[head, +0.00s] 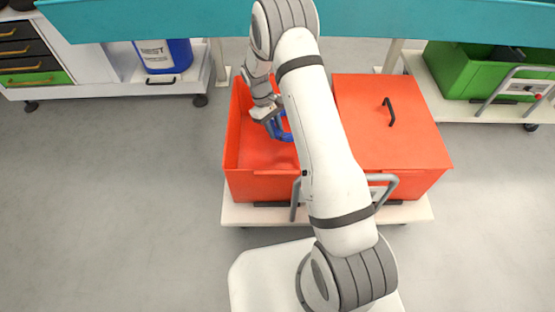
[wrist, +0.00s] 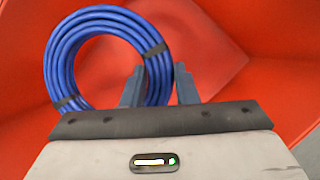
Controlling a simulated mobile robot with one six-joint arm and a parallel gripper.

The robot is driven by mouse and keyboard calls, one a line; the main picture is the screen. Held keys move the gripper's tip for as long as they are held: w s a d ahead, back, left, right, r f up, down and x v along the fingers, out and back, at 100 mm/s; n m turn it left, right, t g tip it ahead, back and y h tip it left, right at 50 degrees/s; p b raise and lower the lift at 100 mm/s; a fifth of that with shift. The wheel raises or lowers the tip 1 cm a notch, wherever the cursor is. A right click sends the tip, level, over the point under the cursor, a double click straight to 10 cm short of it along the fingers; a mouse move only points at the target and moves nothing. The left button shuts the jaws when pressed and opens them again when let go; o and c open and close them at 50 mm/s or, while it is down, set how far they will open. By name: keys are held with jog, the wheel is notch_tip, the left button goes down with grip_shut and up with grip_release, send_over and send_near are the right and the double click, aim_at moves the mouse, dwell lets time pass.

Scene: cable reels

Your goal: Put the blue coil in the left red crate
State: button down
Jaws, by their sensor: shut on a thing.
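The blue coil (head: 286,136) is a ring of blue cable with dark bands, partly hidden behind my arm in the head view. My gripper (wrist: 158,80) is shut on the coil's right side, with one finger inside the ring and one outside. In the head view my gripper (head: 269,115) and the coil are over the open left red crate (head: 262,185). I cannot tell whether the coil touches its floor.
Right of it stands a second red crate with a closed lid (head: 370,120) and black handle. Both sit on a white trolley (head: 320,215). A teal shelf edge (head: 160,20) runs above. A green crate (head: 455,72) is at the right. The grey floor at left is clear.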

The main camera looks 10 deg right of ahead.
notch_tip(320, 180, down, 9)
jog(key=a+n+t+h, duration=0.1)
jog(key=a+n, duration=0.1)
jog(key=n, duration=0.2)
jog(key=b, duration=0.3)
send_over(273, 166)
jog(key=a, duration=0.1)
jog(key=f, duration=0.6)
jog(key=shift+w+a+f, duration=0.1)
jog(key=shift+w+f, duration=0.25)
jog(key=shift+w, duration=0.05)
jog(key=shift+f+b, duration=0.55)
jog(key=shift+f, duration=1.25)
jog(key=shift+f, duration=0.1)
jog(key=c, duration=1.1)
grip_release()
jog(key=shift+c, duration=0.2)
